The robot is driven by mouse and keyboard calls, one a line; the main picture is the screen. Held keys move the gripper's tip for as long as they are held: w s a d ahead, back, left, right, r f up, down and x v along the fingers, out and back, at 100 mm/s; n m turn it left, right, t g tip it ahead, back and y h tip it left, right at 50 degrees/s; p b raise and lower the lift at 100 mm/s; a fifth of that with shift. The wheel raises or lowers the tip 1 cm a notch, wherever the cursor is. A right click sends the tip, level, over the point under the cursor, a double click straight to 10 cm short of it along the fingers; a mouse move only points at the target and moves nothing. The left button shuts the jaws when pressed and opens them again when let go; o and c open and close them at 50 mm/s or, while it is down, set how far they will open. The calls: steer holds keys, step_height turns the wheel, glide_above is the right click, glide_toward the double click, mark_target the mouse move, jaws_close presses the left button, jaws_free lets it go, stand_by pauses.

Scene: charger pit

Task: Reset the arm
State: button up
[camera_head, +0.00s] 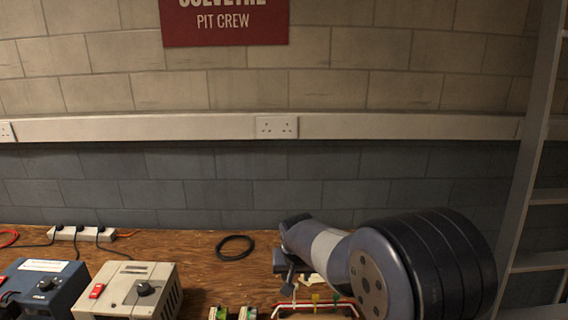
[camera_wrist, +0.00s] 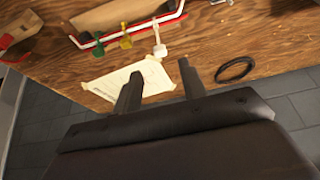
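My arm (camera_head: 330,248) reaches over the wooden bench from the lower right in the head view. My gripper shows in the wrist view (camera_wrist: 160,88), with its two dark fingers spread apart and nothing between them. It is over the bench near a white paper sheet (camera_wrist: 122,88). In the head view the fingers are mostly hidden behind or below my arm.
A black cable coil (camera_head: 235,247) lies on the bench (camera_head: 200,245). A blue box (camera_head: 45,285) and a cream box (camera_head: 128,290) stand at left, before a power strip (camera_head: 80,233). A red-and-white rack (camera_head: 312,306) is near my arm. Shelving (camera_head: 530,170) stands at right.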

steer(key=s+b+x, duration=0.1)
steer(key=x, duration=0.8)
steer(key=shift+f, duration=0.6)
